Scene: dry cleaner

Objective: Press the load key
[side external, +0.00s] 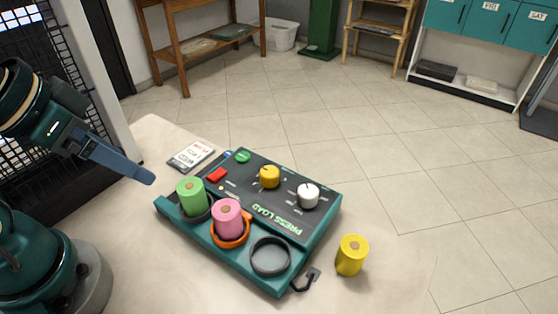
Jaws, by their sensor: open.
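A dark control panel with a teal edge (315,235) lies on the pale table, with green "PRESS LOAD" lettering (276,219) on its face. A green button (242,156) and a red button (216,175) are at its far left end. A yellow knob (269,177) and a white knob (308,195) stand farther right. Small labels by the controls are too small to read, so I cannot tell which control is the load key. My gripper (146,178) is open, left of the panel and apart from it; its fingers overlap in this view.
A green spool (191,197) and a pink spool (227,219) stand in ring holders along the panel's near side; another ring (270,256) is empty. A yellow spool (351,255) stands right of the panel. A printed card (191,155) lies behind it.

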